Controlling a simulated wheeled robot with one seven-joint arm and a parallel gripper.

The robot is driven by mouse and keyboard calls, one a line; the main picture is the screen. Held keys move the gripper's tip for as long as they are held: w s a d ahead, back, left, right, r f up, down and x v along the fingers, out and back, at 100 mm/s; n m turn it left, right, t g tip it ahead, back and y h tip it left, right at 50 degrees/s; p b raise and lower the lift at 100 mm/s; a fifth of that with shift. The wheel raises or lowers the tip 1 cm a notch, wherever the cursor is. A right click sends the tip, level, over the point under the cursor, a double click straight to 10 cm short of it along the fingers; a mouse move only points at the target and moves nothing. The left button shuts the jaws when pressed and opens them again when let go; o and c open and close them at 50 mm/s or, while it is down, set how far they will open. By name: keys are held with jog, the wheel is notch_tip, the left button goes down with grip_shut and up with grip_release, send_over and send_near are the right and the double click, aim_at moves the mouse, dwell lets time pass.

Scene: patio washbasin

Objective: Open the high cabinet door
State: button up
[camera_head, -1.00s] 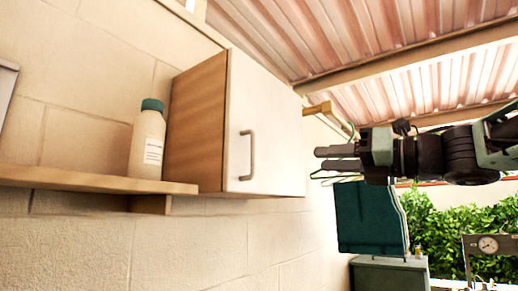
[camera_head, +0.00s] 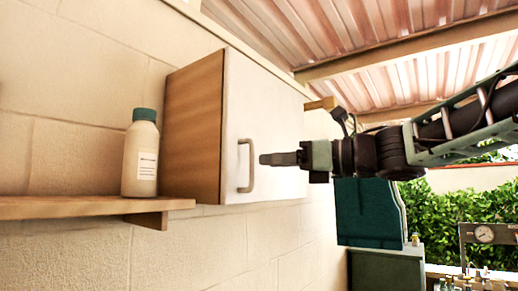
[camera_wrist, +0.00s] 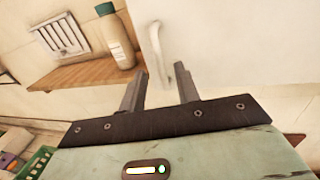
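The high cabinet (camera_head: 196,130) is a wooden box on the block wall with a white door (camera_head: 280,125). The door is shut. A grey bar handle (camera_head: 246,166) stands upright near the door's left edge; it also shows in the wrist view (camera_wrist: 158,52). My gripper (camera_head: 264,159) is just right of the handle in the head view. In the wrist view its two fingers (camera_wrist: 158,82) are apart with nothing between them, and the handle lies beyond their tips. I see no contact with the handle.
A wooden shelf (camera_head: 60,207) left of the cabinet holds a white bottle with a green cap (camera_head: 141,160). A vent (camera_wrist: 62,37) is on the wall. A dark green object (camera_head: 368,210) stands right of the cabinet. A green crate (camera_wrist: 35,165) is low at left.

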jog(key=shift+p+x, duration=0.65)
jog(key=shift+x, duration=1.45)
jog(key=shift+c, duration=0.3)
grip_shut()
jog(key=shift+s+d, duration=0.1)
